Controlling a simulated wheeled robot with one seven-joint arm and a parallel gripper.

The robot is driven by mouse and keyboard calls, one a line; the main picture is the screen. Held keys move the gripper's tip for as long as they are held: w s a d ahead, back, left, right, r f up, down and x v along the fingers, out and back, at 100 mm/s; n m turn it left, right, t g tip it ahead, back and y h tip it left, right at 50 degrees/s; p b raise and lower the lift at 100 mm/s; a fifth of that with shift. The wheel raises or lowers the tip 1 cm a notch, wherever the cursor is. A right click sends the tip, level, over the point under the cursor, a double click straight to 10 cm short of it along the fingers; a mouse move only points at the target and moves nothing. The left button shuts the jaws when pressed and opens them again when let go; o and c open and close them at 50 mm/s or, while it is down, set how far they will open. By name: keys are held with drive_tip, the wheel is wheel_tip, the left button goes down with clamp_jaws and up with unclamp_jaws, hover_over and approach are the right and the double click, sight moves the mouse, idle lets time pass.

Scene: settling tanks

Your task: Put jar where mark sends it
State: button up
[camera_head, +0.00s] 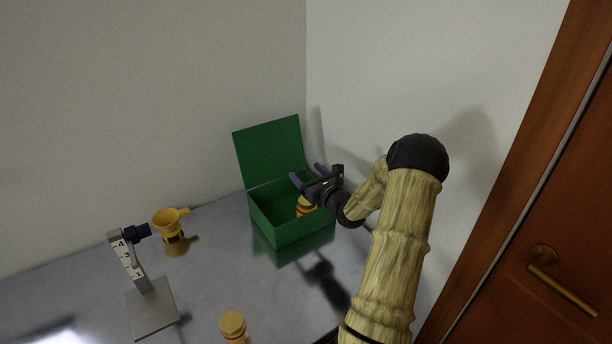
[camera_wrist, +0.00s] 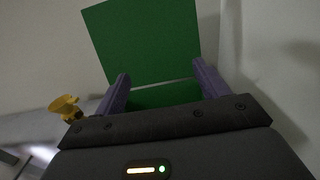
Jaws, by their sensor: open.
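An orange jar with a tan lid (camera_head: 306,206) is inside the open green box (camera_head: 290,234), near its right side. A second jar with a tan lid (camera_head: 233,324) is at the bottom edge of the head view, partly cut off. My gripper (camera_head: 308,174) is open and empty above the box. In the wrist view, its purple fingers (camera_wrist: 160,78) are spread before the green lid; no jar shows between them.
A yellow funnel-shaped thing (camera_head: 172,222) stands on the grey table (camera_head: 205,282), left of the box. The box's raised lid (camera_head: 268,150) stands at its back. White walls close in behind and right; a brown door (camera_head: 550,220) is at far right.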

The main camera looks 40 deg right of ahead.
drive_tip(key=s+b, duration=0.3)
drive_tip(key=s, duration=0.9)
drive_tip(key=shift+a+r, duration=0.35)
drive_tip(key=shift+r, duration=0.05)
drive_tip(key=shift+w+a, duration=0.1)
drive_tip(key=shift+a, duration=0.05)
